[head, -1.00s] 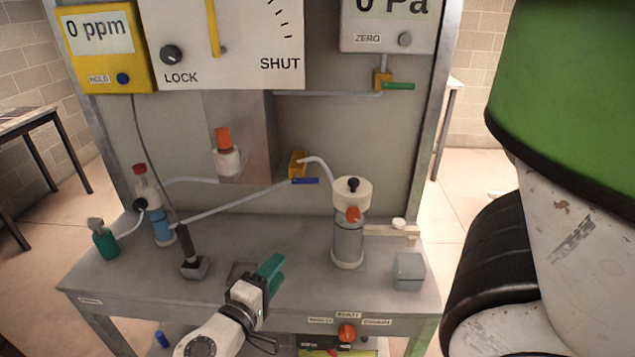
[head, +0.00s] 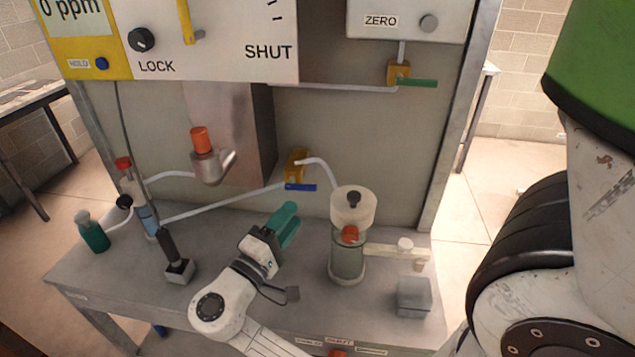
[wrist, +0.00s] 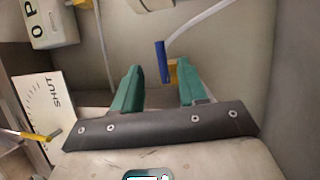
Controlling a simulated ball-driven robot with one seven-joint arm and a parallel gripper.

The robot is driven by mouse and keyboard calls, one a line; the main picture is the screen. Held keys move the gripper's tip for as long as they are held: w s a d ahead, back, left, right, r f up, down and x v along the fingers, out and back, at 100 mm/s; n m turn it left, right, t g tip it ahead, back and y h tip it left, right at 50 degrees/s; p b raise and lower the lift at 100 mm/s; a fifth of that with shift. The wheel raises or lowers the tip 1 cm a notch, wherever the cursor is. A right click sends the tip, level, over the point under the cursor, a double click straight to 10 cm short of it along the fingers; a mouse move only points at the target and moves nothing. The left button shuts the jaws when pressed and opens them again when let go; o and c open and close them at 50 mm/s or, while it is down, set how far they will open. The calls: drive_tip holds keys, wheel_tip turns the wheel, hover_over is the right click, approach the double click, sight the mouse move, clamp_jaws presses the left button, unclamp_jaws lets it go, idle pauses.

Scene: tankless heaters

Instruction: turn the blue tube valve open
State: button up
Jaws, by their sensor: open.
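The blue tube valve is a brass-yellow body (head: 296,163) with a blue lever handle (head: 300,187), on a pale tube against the back panel. The blue handle lies about level, in line with the tube's run. My gripper (head: 287,222) has green fingers and is below and slightly left of the handle, apart from it. In the wrist view the two green fingers stand apart with nothing between them, and the blue handle (wrist: 161,62) shows beyond the gap between their tips. The yellow body (wrist: 172,72) is partly hidden behind the right finger there.
A clear cylinder with a white cap (head: 352,207) stands right of my gripper. A green-handled valve (head: 416,83) is higher right. An orange-capped fitting (head: 202,140) is on the left. A small dark stand (head: 178,270) and green bottle (head: 93,236) are on the bench's left.

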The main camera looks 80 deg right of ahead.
sight(313, 188)
drive_tip(key=p+x, duration=0.2)
drive_tip(key=x, duration=0.7)
drive_tip(key=shift+s+d, duration=0.15)
drive_tip(key=shift+d, duration=0.1)
drive_tip(key=shift+c, duration=0.3)
clamp_jaws()
